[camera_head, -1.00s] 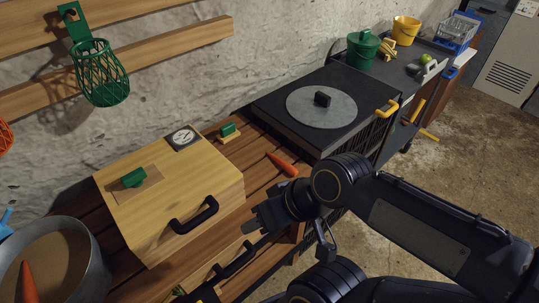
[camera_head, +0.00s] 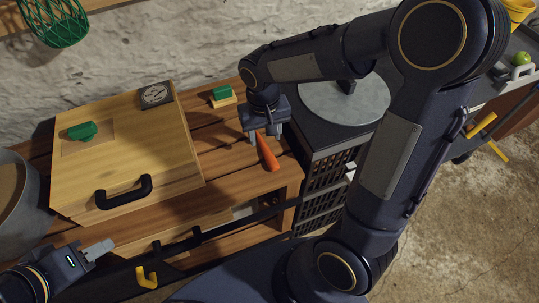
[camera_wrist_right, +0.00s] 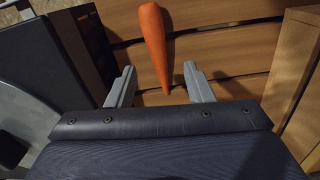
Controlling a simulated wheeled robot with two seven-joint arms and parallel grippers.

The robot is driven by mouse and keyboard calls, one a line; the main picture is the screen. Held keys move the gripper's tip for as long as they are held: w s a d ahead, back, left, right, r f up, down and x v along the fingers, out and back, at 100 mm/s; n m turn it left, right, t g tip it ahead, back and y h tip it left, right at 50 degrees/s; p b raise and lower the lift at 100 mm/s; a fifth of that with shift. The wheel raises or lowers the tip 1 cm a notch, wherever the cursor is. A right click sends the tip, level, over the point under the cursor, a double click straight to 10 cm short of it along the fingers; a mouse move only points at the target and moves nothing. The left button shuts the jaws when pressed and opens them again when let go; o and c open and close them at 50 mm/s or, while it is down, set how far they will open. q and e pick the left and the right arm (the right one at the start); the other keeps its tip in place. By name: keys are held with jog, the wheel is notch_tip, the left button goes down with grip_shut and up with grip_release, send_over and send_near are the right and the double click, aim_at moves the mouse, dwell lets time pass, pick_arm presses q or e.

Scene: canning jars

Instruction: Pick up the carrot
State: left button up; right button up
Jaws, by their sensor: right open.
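The orange carrot (camera_head: 267,152) lies on the slatted wooden table, right of the wooden box. My right gripper (camera_head: 265,137) is open and points down at the carrot's far end. Its fingers (camera_wrist_right: 160,72) stand on either side of the narrow end with a gap on both sides. My left gripper (camera_head: 96,250) is at the lower left, far from the carrot; its jaw opening is unclear.
The wooden box (camera_head: 125,150) with a black handle stands left of the carrot. A green-handled block (camera_head: 222,96) lies behind. The black unit with a round grey lid (camera_head: 345,100) stands to the right, partly hidden by my right arm. A metal pot (camera_head: 18,205) is at the left edge.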

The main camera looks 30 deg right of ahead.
aim_at(268, 150)
jog(key=f, duration=0.6)
jog(key=shift+s+d, duration=0.2)
jog(key=c, duration=0.8)
